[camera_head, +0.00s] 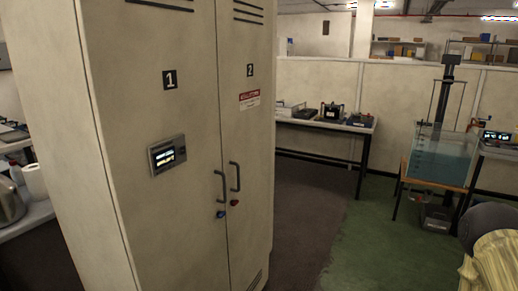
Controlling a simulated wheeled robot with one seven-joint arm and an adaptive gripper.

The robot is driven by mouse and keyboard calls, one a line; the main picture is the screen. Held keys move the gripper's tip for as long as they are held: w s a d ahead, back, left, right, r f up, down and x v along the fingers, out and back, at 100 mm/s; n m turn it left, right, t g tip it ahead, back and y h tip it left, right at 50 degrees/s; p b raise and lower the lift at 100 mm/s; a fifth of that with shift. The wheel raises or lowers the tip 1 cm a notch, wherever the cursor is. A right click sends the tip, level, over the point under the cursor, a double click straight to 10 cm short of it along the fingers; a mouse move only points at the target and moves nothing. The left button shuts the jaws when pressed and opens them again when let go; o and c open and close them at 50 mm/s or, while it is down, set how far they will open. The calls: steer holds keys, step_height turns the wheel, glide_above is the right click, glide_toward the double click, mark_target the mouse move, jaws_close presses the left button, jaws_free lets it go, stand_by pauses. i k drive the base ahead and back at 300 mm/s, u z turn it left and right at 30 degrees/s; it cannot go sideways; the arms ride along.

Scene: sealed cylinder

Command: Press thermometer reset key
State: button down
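No thermometer or reset key can be told for sure at this size. A small device with a lit display (497,136) stands on a bench at the right edge, beside a clear tank of bluish liquid (442,162). A grey panel with a small lit screen (167,154) is set in the left door of a tall cabinet (130,70). Its keys, if any, are too small to read. My gripper is not in view.
The cabinet's two doors, marked 1 and 2, are shut and fill the left and middle. A bench (330,131) with several devices stands along the back wall. Green floor (370,240) lies open before the tank. A grey rounded shape and a yellowish ribbed shape fill the lower right corner.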

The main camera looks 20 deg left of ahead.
mark_target(182, 150)
steer(key=z, duration=1.35)
steer(key=k, duration=1.2)
steer(key=u, duration=1.6)
steer(key=i, duration=0.5)
steer(key=u, duration=0.1)
